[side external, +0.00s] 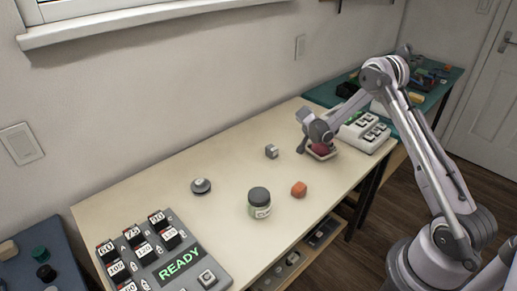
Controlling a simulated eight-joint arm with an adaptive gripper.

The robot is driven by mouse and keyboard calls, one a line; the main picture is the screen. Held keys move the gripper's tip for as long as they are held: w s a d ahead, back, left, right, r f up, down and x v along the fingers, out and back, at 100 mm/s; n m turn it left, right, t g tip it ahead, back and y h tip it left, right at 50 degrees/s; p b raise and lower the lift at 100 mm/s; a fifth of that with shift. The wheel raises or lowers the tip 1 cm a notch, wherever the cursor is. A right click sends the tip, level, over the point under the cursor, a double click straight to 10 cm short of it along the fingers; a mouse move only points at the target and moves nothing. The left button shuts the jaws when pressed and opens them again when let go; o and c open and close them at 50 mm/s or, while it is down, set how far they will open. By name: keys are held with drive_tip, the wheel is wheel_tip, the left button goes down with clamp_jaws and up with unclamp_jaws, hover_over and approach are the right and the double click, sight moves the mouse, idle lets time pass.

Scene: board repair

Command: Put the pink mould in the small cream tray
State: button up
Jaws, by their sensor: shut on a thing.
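The pink mould (322,148) shows as a small reddish-pink shape under my gripper (313,143), partly hidden by it. My gripper points down and is shut on the mould. The small cream tray (324,156) is right below, its pale rim showing around the mould's lower side. The mould is at or just over the tray's opening; I cannot tell whether it touches the tray floor.
A white keyed device (364,132) stands close to the right of the tray. A button panel (165,255) is at front left.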

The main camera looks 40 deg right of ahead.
drive_tip(key=o, duration=1.4)
drive_tip(key=shift+f, duration=0.1)
drive_tip(key=shift+r, duration=0.2)
drive_tip(key=s+a+r+n+t+y, duration=0.15)
drive_tip(key=a+r+n, duration=0.25)
drive_tip(key=a+r, duration=1)
drive_tip(key=s+a+r+n+t+y, duration=0.2)
drive_tip(key=s+a+n, duration=0.2)
drive_tip(key=s+a, duration=0.1)
drive_tip(key=s+a+r+n+t+y, duration=0.1)
drive_tip(key=s+a+r+n+y, duration=0.1)
drive_tip(key=s+a+n, duration=0.3)
drive_tip(key=s+a+r+n+t+y, duration=0.2)
drive_tip(key=s+a+r+n, duration=0.1)
drive_tip(key=s+a+n, duration=0.2)
drive_tip(key=shift+s+a+r+t, duration=0.1)
drive_tip(key=shift+s+a, duration=0.25)
drive_tip(key=shift+a, duration=0.25)
drive_tip(key=shift+s+a+r+t, duration=0.15)
drive_tip(key=shift+s+a, duration=0.25)
drive_tip(key=shift+a, duration=0.25)
drive_tip(key=shift+s+a+f+t, duration=0.1)
drive_tip(key=shift+s+a, duration=0.25)
drive_tip(key=shift+a, duration=0.25)
